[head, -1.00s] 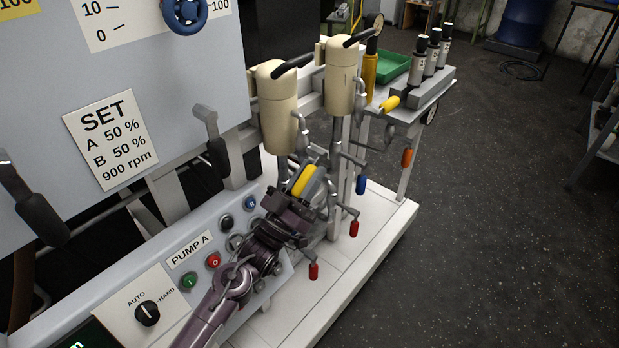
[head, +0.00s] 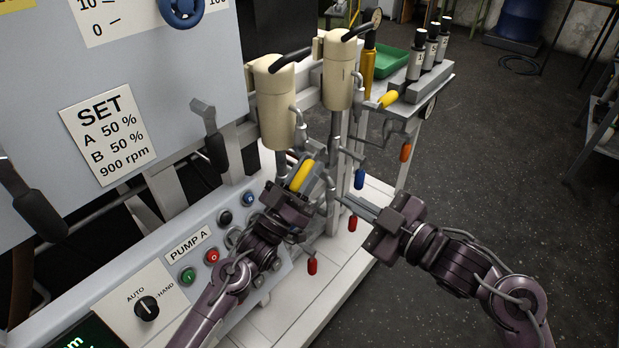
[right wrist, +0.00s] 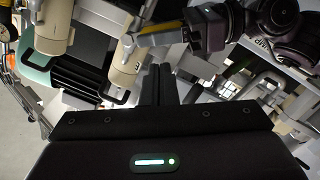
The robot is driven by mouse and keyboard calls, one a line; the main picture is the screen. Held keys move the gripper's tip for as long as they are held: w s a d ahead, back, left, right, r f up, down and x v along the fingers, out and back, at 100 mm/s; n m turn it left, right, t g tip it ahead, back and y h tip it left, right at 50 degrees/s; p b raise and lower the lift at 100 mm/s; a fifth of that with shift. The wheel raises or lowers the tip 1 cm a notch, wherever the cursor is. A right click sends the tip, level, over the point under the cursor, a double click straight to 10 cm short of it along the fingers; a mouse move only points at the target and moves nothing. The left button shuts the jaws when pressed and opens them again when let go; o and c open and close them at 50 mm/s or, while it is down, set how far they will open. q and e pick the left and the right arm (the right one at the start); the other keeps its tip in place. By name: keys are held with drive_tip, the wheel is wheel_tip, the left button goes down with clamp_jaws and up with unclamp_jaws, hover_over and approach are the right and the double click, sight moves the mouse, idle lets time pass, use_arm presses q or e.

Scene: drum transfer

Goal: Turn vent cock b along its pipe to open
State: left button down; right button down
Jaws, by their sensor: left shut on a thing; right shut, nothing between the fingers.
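My left gripper (head: 312,180) is shut on a yellow handle (head: 302,175) in front of the nearer cream cylinder (head: 275,100). The fingers hide part of the handle and its fitting. My right gripper (head: 346,200) is shut and empty, its fingers pointing left beside the pipework, close to a red-tipped lever (head: 352,222). Its fingers also show in the right wrist view (right wrist: 158,85). A second red lever (head: 312,267) hangs lower. A blue lever (head: 359,179) and an orange lever (head: 405,152) hang farther back. I see no label marking vent cock b.
The farther cream cylinder (head: 338,75) stands behind. The control panel (head: 215,245) lies at the left front. The floor (head: 500,190) to the right is open.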

sight(302, 174)
use_arm(q)
drive_tip(key=shift+f, duration=0.1)
use_arm(e)
wheel_tip(302, 174, up, 4)
drive_tip(key=s+a+n+y, duration=0.1)
drive_tip(key=s+a+n, duration=0.1)
drive_tip(key=w+a+f, duration=0.4)
drive_tip(key=w+a, duration=0.2)
drive_tip(key=w, duration=0.2)
drive_tip(key=shift+a+g, duration=0.3)
drive_tip(key=shift+a, duration=0.05)
drive_tip(key=shift+f, duration=0.1)
